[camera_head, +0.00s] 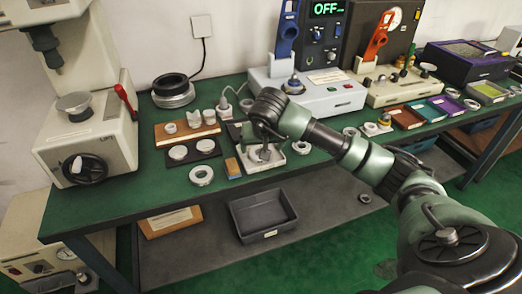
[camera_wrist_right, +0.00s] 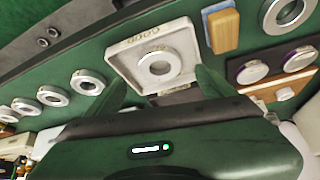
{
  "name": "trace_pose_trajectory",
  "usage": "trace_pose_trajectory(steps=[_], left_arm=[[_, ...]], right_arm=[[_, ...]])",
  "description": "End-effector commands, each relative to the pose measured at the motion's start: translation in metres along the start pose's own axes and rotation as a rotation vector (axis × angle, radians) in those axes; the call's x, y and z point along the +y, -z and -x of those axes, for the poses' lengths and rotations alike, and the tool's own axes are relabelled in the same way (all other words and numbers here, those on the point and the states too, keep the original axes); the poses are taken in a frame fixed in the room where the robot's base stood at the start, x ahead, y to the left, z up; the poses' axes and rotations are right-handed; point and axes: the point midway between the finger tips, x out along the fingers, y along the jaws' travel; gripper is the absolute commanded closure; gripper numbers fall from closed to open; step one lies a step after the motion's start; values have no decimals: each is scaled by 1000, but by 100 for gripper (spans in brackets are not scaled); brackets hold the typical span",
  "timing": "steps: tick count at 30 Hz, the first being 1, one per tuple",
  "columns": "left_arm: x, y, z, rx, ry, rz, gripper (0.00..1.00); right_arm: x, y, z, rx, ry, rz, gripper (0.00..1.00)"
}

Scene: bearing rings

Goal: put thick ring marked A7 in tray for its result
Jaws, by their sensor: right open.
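A metal ring (camera_wrist_right: 160,66) lies on a square white plate (camera_wrist_right: 128,50) with raised edges, between the spread fingers of my right gripper (camera_wrist_right: 161,88). The fingers do not visibly touch the ring. In the head view my right gripper (camera_head: 262,150) points down over that white plate (camera_head: 275,165), and the arm hides part of it. Other rings lie loose on the bench, one at the front (camera_head: 201,175) and one to the right (camera_head: 300,147). I cannot read an A7 mark on any ring. Coloured trays stand at right: red-brown (camera_head: 405,118), teal (camera_head: 428,112) and purple (camera_head: 446,104). My left gripper is not in view.
A wooden block with a blue end (camera_head: 233,167) stands left of the plate. Black (camera_head: 193,152) and wooden (camera_head: 165,137) holders carry small parts. A grey instrument (camera_head: 315,98) stands behind. A press (camera_head: 90,135) fills the left end. Green bench is bare at front left.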

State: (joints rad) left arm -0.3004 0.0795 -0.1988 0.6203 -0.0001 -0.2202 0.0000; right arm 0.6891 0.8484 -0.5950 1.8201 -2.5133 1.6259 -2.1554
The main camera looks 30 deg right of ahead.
Motion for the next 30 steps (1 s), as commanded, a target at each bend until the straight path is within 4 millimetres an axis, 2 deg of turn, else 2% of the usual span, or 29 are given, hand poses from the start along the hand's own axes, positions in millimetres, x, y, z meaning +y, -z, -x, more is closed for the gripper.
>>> trace_pose_trajectory(steps=[1,6,12,30], left_arm=[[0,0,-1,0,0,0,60],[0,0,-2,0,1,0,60],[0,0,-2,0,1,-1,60],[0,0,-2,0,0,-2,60]], right_arm=[[0,2,13,6,1,3,16],[0,1,47,4,0,2,16],[0,0,69,2,-1,0,16],[0,0,73,-1,0,0,16]])
